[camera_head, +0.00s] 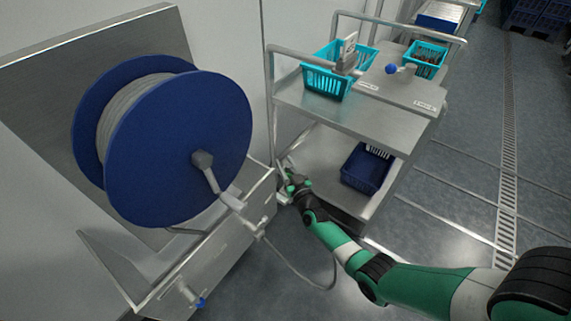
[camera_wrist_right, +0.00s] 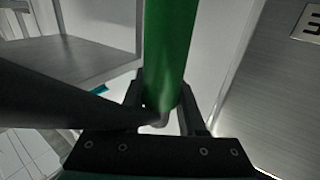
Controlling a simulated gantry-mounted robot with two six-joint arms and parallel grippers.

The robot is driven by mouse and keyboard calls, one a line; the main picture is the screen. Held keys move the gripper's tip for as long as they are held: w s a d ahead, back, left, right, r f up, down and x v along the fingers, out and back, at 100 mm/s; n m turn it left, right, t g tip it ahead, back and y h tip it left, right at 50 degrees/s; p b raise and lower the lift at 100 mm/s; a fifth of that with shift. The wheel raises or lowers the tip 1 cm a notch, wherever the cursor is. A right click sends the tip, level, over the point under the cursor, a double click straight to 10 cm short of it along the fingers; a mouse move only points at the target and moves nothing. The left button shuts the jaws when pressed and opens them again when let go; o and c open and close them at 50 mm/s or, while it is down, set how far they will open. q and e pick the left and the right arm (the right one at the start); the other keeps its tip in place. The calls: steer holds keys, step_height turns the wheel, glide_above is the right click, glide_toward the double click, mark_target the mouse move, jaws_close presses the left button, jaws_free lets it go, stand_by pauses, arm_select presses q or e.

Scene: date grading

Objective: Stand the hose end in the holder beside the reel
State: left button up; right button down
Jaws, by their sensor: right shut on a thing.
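The reel (camera_head: 180,150) is a large blue drum wound with grey hose, at the left in the head view. Grey hose (camera_head: 290,268) hangs from the reel's front in a loop and passes behind my right arm. My right gripper (camera_head: 291,183) is low, between the reel's steel frame and the cart. In the right wrist view my right gripper (camera_wrist_right: 168,118) is shut on the hose end (camera_wrist_right: 170,50), a green cylinder running up out of the picture. I cannot clearly make out the holder; my arm and gripper cover part of that area. My left gripper is out of view.
A steel cart (camera_head: 350,120) stands right of the reel, with turquoise baskets (camera_head: 323,80) on top and a dark blue crate (camera_head: 366,170) on its lower shelf. A blue-handled valve (camera_head: 200,302) sits low on the reel frame (camera_head: 225,255). Open floor (camera_head: 450,190) lies to the right.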

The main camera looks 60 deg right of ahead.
stand_by(0.4)
steer(key=shift+f+b, duration=1.45)
steer(key=shift+f, duration=0.05)
steer(key=shift+f, duration=0.1)
steer(key=shift+f, duration=1)
steer(key=shift+c, duration=2.1)
jaws_free()
steer(key=shift+f, duration=0.1)
